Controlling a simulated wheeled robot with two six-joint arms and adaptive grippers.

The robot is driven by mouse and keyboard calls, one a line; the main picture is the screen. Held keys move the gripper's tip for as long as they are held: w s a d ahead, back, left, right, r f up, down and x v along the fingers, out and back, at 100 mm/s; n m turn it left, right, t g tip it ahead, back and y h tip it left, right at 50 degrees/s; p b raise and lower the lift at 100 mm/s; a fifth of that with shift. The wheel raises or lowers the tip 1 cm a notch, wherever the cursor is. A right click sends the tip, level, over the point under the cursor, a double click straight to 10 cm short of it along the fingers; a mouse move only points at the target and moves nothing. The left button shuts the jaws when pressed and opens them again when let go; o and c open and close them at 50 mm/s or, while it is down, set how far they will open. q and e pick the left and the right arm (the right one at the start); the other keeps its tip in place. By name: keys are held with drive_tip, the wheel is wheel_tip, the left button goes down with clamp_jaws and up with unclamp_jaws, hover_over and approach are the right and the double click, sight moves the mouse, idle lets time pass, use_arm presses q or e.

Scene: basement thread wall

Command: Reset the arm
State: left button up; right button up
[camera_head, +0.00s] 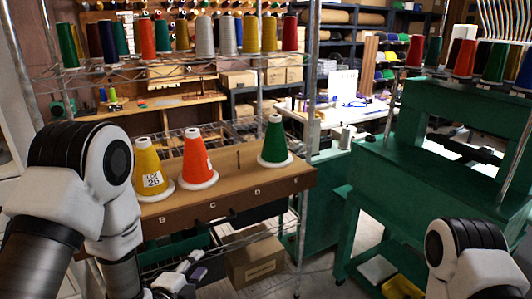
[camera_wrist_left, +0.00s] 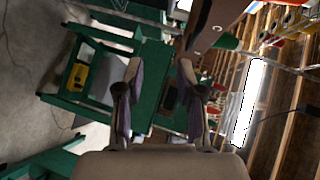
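My left arm (camera_head: 85,185) comes in from the left, bent in front of the wooden peg shelf. My left gripper (camera_head: 190,270) hangs low, below the shelf's front edge. In the left wrist view its two fingers (camera_wrist_left: 158,75) stand apart with nothing between them. My right arm (camera_head: 465,255) shows only as a joint at the bottom right; its gripper is out of the picture.
The wooden peg shelf (camera_head: 225,208) holds a yellow cone (camera_head: 150,168), an orange cone (camera_head: 196,158) and a green cone (camera_head: 274,142). A bare peg (camera_head: 238,158) stands between orange and green. A cardboard box (camera_head: 257,262) sits below. A green bench (camera_head: 430,190) stands right.

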use_arm(q)
drive_tip(key=s+a+f+n+g+y, duration=0.15)
drive_tip(key=s+f+n+g, duration=0.3)
drive_tip(key=s+f, duration=0.6)
drive_tip(key=s+a+f+n+g+y, duration=0.15)
drive_tip(key=s+f+n+g, duration=0.3)
drive_tip(key=s+f, duration=0.6)
drive_tip(key=s+a+f+n+g, duration=0.1)
drive_tip(key=s+f+n+g, duration=0.4)
drive_tip(key=s+n, duration=0.3)
drive_tip(key=shift+a+n+g, duration=0.15)
drive_tip(key=shift+n+g, duration=0.45)
drive_tip(key=shift+n, duration=0.4)
